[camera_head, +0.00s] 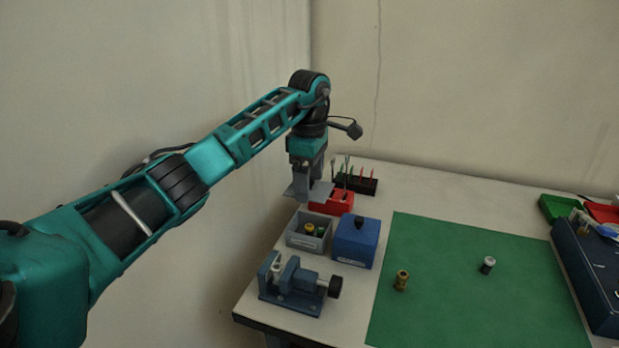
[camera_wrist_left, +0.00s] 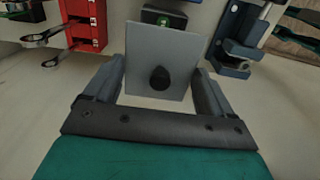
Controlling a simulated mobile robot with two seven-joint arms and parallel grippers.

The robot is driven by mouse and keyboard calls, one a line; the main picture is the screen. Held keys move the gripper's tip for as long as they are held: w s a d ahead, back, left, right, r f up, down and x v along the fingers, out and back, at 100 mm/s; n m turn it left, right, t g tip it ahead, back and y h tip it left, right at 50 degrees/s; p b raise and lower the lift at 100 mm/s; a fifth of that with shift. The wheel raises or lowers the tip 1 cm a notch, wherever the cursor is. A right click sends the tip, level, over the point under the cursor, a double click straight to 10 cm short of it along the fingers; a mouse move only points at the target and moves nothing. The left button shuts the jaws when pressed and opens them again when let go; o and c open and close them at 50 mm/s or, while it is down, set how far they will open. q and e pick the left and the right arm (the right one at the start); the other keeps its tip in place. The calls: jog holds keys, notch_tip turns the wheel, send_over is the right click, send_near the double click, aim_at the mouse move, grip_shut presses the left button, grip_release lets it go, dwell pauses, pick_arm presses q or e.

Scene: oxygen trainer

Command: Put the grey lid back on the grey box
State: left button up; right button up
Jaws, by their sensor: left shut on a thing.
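The grey lid (camera_head: 308,195) is a thin flat plate in my left gripper (camera_head: 310,178), held level above the table, behind the open grey box. In the left wrist view the lid (camera_wrist_left: 158,48) sits between the two fingers, its black knob (camera_wrist_left: 160,78) facing the camera. The gripper also shows there (camera_wrist_left: 158,82), shut on the lid. The grey box (camera_head: 322,243) stands open on the table, with a brass part and green parts inside. In the left wrist view it is mostly hidden behind the lid. My right gripper is not in view.
A closed blue box (camera_head: 354,247) stands right beside the grey box. A vise (camera_head: 296,286) is in front, a red holder (camera_head: 331,205) and black rack (camera_head: 357,185) behind. A green mat (camera_head: 450,300) carries a brass fitting (camera_head: 401,280) and a pale cylinder (camera_head: 488,265).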

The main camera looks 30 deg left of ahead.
pick_arm(q)
jog(key=b, duration=0.2)
send_over(309, 226)
jog(key=shift+f, duration=2.5)
jog(key=shift+p, duration=0.5)
jog(key=shift+f, duration=0.25)
jog(key=shift+f+b, duration=1.35)
jog(key=shift+f, duration=0.65)
jog(key=o, duration=0.9)
jog(key=shift+c, duration=0.2)
